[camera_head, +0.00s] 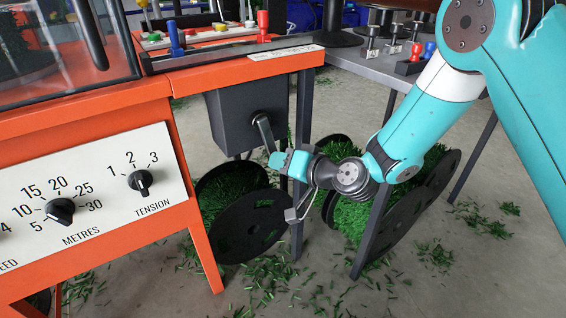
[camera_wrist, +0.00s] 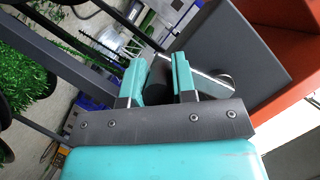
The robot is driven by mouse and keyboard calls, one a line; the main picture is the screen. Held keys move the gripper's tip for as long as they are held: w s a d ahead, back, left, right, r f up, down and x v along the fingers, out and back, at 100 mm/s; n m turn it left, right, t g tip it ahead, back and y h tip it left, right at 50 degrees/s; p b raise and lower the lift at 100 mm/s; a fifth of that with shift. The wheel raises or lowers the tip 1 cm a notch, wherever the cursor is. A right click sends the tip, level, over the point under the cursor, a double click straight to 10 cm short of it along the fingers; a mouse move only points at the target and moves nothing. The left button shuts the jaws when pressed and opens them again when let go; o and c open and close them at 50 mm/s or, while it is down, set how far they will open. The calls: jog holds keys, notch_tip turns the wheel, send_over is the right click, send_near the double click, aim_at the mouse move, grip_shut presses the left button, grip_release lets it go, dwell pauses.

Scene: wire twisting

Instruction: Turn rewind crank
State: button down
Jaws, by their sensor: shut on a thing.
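The rewind crank (camera_head: 263,130) is a grey metal lever on the front of a dark grey box (camera_head: 232,118) under the orange machine. It slants down and to the right from its pivot. My gripper (camera_head: 279,160) is at the crank's lower end, with its teal fingers shut on the crank's handle. The wrist view shows my gripper (camera_wrist: 160,72) with the dark handle (camera_wrist: 155,68) between the fingers. The pale crank arm (camera_wrist: 212,84) shows just beyond the right finger, close to the box. The fingers hide part of the handle.
Black-flanged spools with green bristle (camera_head: 250,225) stand below the box and behind my wrist. Dark table legs (camera_head: 302,150) stand close to my gripper. An orange control panel with knobs (camera_head: 60,210) is at left. Green clippings litter the floor.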

jog(key=s+a+m+b, duration=0.1)
jog(key=a+m+y+b, duration=0.1)
jog(key=m+b, duration=0.1)
jog(key=shift+s+a+y, duration=0.3)
jog(key=shift+s, duration=0.1)
jog(key=c, duration=0.9)
grip_release()
jog(key=shift+d+f, duration=0.1)
